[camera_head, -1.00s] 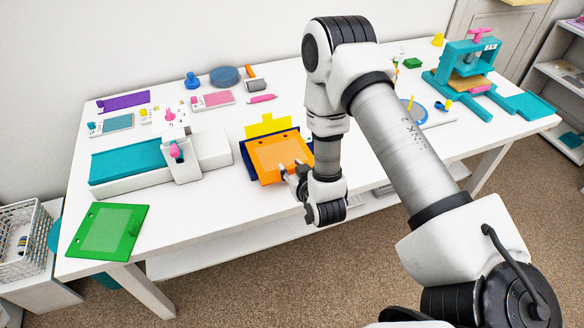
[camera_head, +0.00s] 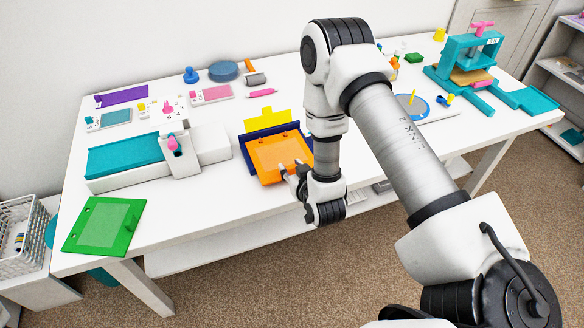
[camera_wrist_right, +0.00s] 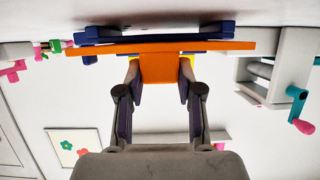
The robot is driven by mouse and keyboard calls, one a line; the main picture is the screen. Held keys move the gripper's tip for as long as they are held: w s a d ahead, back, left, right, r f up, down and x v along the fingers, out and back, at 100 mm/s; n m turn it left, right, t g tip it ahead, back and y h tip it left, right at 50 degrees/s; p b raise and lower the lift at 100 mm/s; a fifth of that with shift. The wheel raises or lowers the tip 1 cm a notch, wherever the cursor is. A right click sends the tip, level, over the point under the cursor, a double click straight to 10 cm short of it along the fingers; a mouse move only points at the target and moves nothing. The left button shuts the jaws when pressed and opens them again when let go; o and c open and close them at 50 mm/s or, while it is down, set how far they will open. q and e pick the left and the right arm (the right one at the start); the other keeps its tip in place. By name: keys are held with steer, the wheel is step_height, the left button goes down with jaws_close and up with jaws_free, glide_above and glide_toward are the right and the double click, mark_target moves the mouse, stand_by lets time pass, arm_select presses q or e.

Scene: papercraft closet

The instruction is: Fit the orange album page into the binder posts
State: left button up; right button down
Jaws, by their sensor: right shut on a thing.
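The orange album page (camera_head: 281,152) lies over the navy binder (camera_head: 247,160) near the table's front edge, in the head view. A navy strip with small posts shows along the page's far side, with a yellow piece (camera_head: 265,117) beyond it. My right gripper (camera_head: 287,170) is shut on the page's near edge. In the right wrist view my right gripper (camera_wrist_right: 160,75) pinches an orange tab of the page (camera_wrist_right: 100,49), seen edge-on against the navy binder (camera_wrist_right: 205,32). Whether the posts pass through the page's holes cannot be told. My left gripper is not in view.
A teal and white trimmer (camera_head: 125,158) stands left of the binder, and a green page (camera_head: 104,226) lies at the table's left corner. A teal press (camera_head: 468,62) stands at the right. Small craft items line the back.

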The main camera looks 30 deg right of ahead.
steer(key=shift+f, duration=0.15)
steer(key=c, duration=0.7)
jaws_free()
steer(key=shift+s, duration=0.1)
steer(key=v, duration=0.7)
steer(key=shift+s+a, duration=0.1)
